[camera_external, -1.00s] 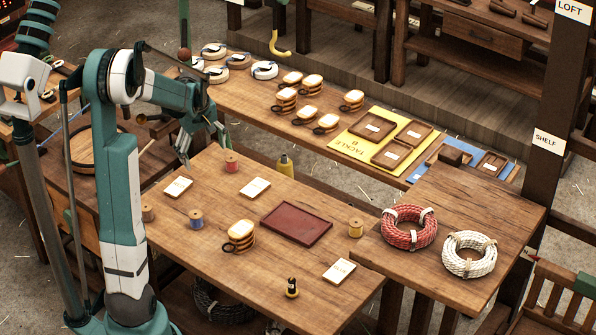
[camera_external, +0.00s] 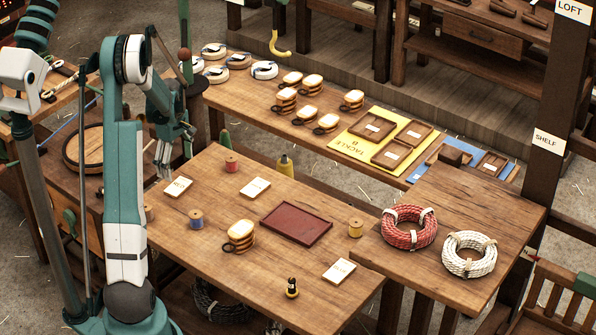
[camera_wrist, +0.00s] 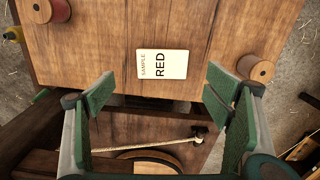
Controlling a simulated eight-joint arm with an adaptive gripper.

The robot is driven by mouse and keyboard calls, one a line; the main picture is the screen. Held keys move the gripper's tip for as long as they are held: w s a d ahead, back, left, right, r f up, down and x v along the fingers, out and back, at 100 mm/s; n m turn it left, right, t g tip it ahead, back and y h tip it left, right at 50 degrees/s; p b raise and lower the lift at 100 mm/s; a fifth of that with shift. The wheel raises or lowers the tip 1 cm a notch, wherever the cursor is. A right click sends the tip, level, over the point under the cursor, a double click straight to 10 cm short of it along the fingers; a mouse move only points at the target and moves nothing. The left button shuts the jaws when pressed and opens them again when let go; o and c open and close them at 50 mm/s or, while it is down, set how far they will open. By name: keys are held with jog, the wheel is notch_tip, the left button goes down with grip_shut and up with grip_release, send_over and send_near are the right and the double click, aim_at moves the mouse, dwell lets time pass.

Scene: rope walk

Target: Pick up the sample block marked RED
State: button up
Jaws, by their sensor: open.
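The sample block marked RED is a flat white block (camera_wrist: 162,64) with black lettering, lying on the wooden table near its edge in the wrist view. In the external view it is the white block (camera_external: 178,187) at the table's left corner. My gripper (camera_wrist: 160,92) is open and empty, with its green-padded fingers wide apart. In the wrist view the block lies just beyond the fingertips, roughly centred between them. In the external view my gripper (camera_external: 163,170) is just left of and above the block, apart from it.
A red spool (camera_external: 231,162) and a tan spool (camera_wrist: 256,70) stand on either side of the block. Another white block (camera_external: 255,188), a blue spool (camera_external: 196,219) and a dark red tray (camera_external: 297,224) share the table. A lower bench with a round wooden lid (camera_external: 84,149) lies beyond the edge.

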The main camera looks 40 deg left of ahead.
aim_at(178, 186)
jog(key=shift+a+f, duration=0.1)
jog(key=shift+f, duration=0.05)
jog(key=shift+f, duration=1.2)
jog(key=shift+s+f, duration=0.1)
jog(key=shift+s+f+b, duration=0.15)
jog(key=shift+f+b, duration=0.75)
jog(key=shift+f, duration=1.6)
jog(key=shift+c, duration=0.2)
jog(key=c, duration=0.9)
